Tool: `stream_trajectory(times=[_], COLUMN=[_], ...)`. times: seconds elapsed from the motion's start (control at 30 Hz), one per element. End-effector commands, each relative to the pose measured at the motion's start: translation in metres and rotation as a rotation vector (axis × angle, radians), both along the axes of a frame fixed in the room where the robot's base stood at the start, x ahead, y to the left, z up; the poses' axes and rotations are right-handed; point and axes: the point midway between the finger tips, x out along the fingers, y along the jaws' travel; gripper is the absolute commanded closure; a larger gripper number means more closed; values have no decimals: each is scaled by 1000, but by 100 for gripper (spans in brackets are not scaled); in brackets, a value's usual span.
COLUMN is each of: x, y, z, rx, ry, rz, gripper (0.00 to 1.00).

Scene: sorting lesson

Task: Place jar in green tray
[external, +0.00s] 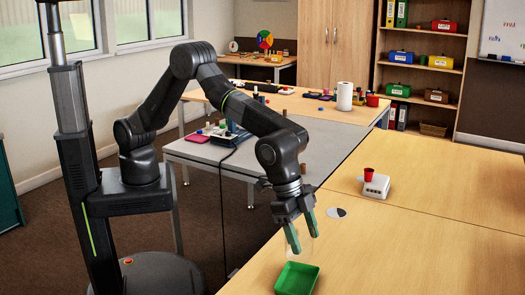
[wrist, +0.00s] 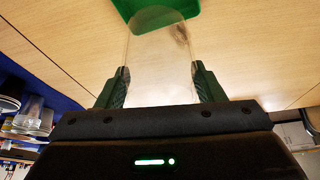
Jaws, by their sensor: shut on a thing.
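The jar is clear and see-through. In the wrist view the jar (wrist: 160,62) stands out between the two green fingers of my gripper (wrist: 160,88), which is shut on its sides. In the external view my gripper (external: 303,236) points down over the wooden table, and the jar between its fingers is only faintly visible. The green tray (external: 297,279) lies on the table just below and in front of my gripper, and it looks empty. Part of the green tray (wrist: 190,8) also shows at the top of the wrist view, partly behind the jar.
A white box (external: 376,187) with a red cup (external: 368,174) on it stands farther back on the table. The table (external: 430,260) right of the tray is clear. A grey table (external: 290,150) with small items stands behind.

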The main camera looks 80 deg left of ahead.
Motion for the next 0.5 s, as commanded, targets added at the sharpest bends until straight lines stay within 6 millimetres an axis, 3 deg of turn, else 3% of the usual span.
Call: stream_trajectory(times=[0.13,0.5], x=[0,0], y=[1,1], z=[-30,-68], rx=[4,2], ry=[3,2], rz=[0,2], gripper=[65,65])
